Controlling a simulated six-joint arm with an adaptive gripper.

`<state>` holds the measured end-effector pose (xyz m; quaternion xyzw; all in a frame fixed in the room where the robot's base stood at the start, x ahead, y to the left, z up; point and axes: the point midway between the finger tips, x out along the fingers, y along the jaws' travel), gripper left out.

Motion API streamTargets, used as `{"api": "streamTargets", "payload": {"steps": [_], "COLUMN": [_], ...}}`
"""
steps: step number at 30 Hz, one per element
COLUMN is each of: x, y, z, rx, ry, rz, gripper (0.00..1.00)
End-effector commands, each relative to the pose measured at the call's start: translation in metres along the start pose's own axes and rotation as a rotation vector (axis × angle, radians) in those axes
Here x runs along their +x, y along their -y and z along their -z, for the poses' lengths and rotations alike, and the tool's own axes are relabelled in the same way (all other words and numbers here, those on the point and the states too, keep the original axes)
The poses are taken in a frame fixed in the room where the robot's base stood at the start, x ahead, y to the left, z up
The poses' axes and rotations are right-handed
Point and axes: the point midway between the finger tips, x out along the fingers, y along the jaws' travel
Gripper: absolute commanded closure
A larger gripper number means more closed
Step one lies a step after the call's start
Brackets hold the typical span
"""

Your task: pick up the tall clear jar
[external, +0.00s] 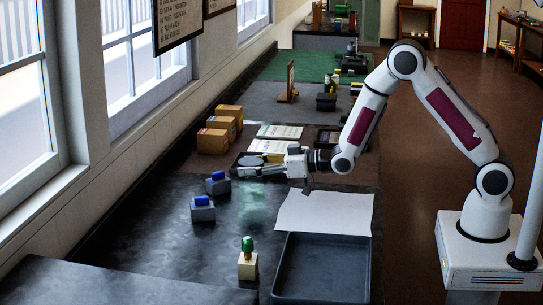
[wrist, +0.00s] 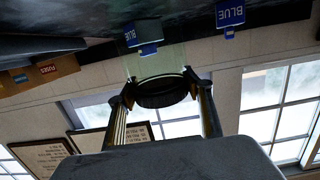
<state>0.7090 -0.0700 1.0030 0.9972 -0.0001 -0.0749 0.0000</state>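The tall clear jar (external: 253,203) stands on the dark bench in the external view, faint and slightly green, with a dark round lid. In the wrist view, which is upside down, its dark lid (wrist: 163,93) lies between my fingertips and its clear body (wrist: 158,60) reaches up the picture. My gripper (external: 262,170) is level and points left at the height of the jar's top. In the wrist view its two fingers (wrist: 160,88) stand wide, one on each side of the lid. I cannot tell whether they press on it.
Cardboard boxes (external: 212,141) stand behind, near the window wall.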

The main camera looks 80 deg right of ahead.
Motion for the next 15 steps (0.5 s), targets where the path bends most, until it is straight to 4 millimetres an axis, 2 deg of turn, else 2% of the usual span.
{"api": "streamTargets", "payload": {"steps": [10, 15], "x": [-0.0001, -0.0010], "y": [-0.0001, -0.0001], "z": [0.0027, 0.0103], "rx": [0.000, -0.001], "ry": [-0.003, -0.004], "rz": [0.000, 0.000], "gripper": [0.93, 0.93]}}
